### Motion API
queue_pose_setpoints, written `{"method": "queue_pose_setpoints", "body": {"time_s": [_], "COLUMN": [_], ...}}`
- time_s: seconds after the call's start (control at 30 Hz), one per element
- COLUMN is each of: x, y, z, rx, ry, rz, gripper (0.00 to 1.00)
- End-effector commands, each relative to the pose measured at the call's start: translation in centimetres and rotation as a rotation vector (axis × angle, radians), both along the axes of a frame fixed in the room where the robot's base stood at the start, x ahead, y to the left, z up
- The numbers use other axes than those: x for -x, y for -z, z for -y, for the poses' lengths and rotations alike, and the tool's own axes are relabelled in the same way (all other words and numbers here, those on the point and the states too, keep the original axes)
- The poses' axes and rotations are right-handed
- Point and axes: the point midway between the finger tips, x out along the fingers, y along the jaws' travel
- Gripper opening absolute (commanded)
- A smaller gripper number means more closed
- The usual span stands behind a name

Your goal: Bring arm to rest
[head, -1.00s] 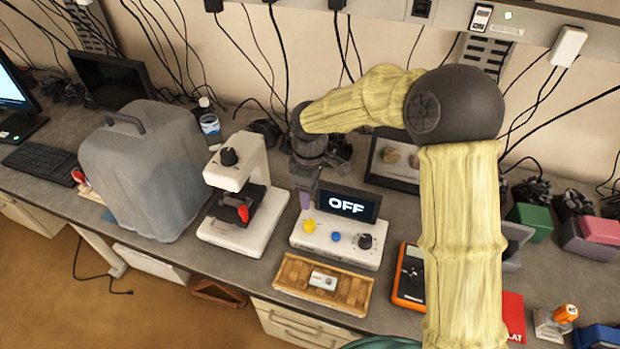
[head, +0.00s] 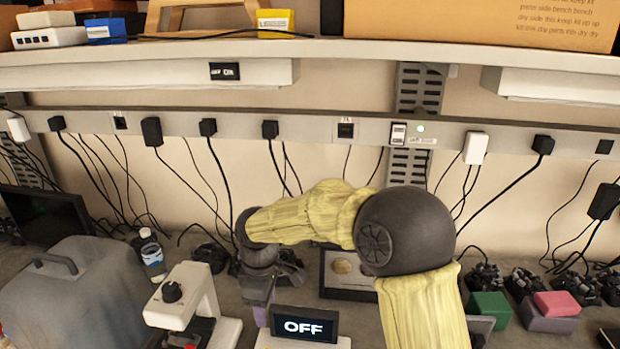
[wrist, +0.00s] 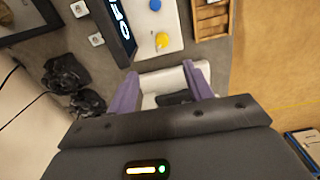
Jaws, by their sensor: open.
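My gripper (wrist: 165,92) shows in the wrist view with its two purple fingers apart and nothing between them. It hangs above the bench, over or near the white base of the microscope-like device. In the head view my gripper (head: 259,312) is partly visible, pointing down to the left of the small screen (head: 304,325) that reads OFF. My arm is bent, reaching in from the lower right. The white device (head: 188,308) stands left of my gripper. The white button box (wrist: 160,30) with a yellow and a blue button shows in the wrist view.
A grey covered case (head: 70,295) and a bottle (head: 152,256) stand at left. A shelf (head: 320,55) carrying boxes runs above the bench. Cables hang from the power rail (head: 300,127). Green (head: 489,307) and pink (head: 557,303) blocks lie at right. A wooden tray (wrist: 211,20) shows in the wrist view.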

Motion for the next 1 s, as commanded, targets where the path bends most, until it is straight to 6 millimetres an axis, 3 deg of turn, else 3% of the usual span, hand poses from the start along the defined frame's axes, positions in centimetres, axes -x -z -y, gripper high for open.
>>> {"method": "queue_pose_setpoints", "body": {"time_s": [0.27, 0.47, 0.6, 0.8, 1.0], "x": [1.8, 5.4, 8.9, 12.5, 12.8], "y": [0.3, 0.7, 1.1, 1.6, 1.7], "z": [10.5, 19.0, 24.1, 27.8, 28.1], "rx": [-0.015, -0.063, -0.113, -0.168, -0.174], "ry": [0.437, 0.857, 1.159, 1.428, 1.455], "rz": [0.057, 0.111, 0.149, 0.183, 0.185], "gripper": [0.51, 0.51, 0.51, 0.51, 0.51]}}
